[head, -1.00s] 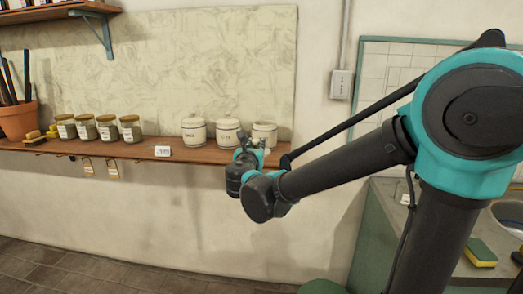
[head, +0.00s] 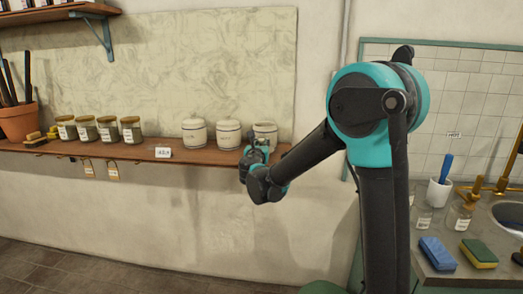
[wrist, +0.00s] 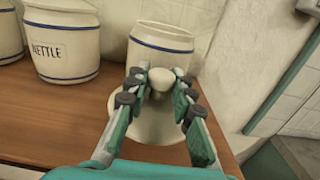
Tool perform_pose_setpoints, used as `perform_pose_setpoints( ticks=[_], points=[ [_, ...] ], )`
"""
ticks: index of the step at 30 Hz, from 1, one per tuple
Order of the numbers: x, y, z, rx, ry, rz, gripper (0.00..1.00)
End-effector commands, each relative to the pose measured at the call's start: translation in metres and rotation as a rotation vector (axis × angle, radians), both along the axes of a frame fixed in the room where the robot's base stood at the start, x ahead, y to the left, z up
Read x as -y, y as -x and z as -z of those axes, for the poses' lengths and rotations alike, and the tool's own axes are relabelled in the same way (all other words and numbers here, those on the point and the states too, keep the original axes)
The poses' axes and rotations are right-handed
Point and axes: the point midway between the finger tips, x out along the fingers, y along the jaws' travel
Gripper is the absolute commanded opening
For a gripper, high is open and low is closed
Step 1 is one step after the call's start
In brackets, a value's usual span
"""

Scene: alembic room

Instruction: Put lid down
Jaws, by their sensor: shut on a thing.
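My gripper (wrist: 160,82) is shut on the round knob of a cream lid (wrist: 143,129). The lid is over the front part of the brown wooden shelf (wrist: 55,118), in front of a cream jar (wrist: 160,47) with a blue band. I cannot tell whether the lid touches the shelf. In the head view my gripper (head: 256,152) is at the shelf's right end, and the lid is hidden there. The jar (head: 265,131) has no lid on it.
Two lidded cream jars (head: 229,134) (head: 194,132) stand left of the open jar; one reads "NETTLE" in the wrist view (wrist: 62,50). A small label card (head: 163,152) and several glass jars (head: 107,128) are further left.

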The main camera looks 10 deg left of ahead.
Motion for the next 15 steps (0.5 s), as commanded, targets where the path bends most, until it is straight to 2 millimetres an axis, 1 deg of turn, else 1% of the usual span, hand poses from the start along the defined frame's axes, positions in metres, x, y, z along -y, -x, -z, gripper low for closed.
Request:
perform_pose_setpoints(
  ticks=[1,3,6,15],
  points=[
    [0.0,0.0,0.008,0.0,0.0,0.0,0.0],
    [0.0,0.0,0.019,0.0,0.0,0.0,0.0],
    [0.0,-0.003,0.027,0.0,0.0,0.0,0.0],
    [0.0,-0.004,0.029,0.0,0.0,0.0,0.0]
  ],
)
